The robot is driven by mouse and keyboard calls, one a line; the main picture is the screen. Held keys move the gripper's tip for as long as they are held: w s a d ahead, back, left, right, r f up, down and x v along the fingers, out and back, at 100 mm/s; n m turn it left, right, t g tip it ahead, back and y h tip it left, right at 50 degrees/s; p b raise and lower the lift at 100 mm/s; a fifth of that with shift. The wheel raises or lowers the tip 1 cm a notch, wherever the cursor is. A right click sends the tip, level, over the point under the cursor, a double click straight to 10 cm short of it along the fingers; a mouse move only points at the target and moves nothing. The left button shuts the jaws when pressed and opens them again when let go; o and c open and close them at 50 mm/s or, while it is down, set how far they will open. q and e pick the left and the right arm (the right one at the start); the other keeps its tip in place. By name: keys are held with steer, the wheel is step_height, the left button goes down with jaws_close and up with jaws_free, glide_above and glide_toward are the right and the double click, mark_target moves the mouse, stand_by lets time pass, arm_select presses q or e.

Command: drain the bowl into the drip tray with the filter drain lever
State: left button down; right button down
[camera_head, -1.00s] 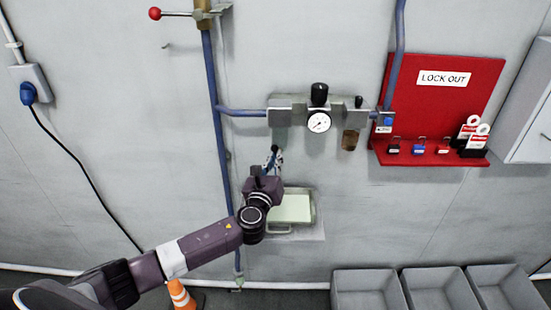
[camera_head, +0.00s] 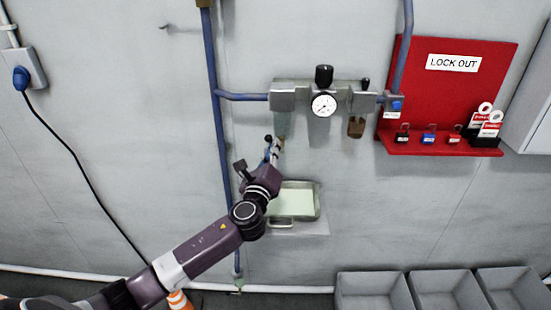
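The filter bowl (camera_head: 285,122) hangs, pale and translucent, under the left block of the regulator unit on the wall. My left gripper (camera_head: 273,148) is just below the bowl, pointing up at it. Its fingers are small and partly hidden by my wrist, so I cannot tell whether they are open or shut, or whether they touch anything. The drain lever cannot be made out clearly at the bowl's underside. The drip tray (camera_head: 317,203), pale green inside with a front handle, sits below on the wall; my wrist covers its left side. My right gripper is not in view.
A pressure gauge (camera_head: 323,105) and black knob (camera_head: 324,75) are right of the bowl. A blue vertical pipe (camera_head: 212,140) runs close at its left. A red lockout board (camera_head: 455,95) is further right. Grey bins (camera_head: 372,291) stand at lower right.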

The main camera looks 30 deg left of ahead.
arm_select(q)
steer(key=shift+s+a+f+n+y+b, duration=0.15)
steer(key=shift+f+n+y+b, duration=0.3)
steer(key=shift+n+b, duration=1.45)
steer(key=shift+a+f+n+y+b, duration=0.1)
steer(key=shift+f+n+y+b, duration=0.4)
steer(key=shift+n+b, duration=1.35)
steer(key=shift+s+a+f+n+y+b, duration=0.15)
steer(key=shift+f+n+y+b, duration=0.3)
steer(key=shift+n+b, duration=1.45)
steer(key=shift+w+r, duration=0.1)
steer(key=c, duration=2.1)
jaws_free()
steer(key=v, duration=1.2)
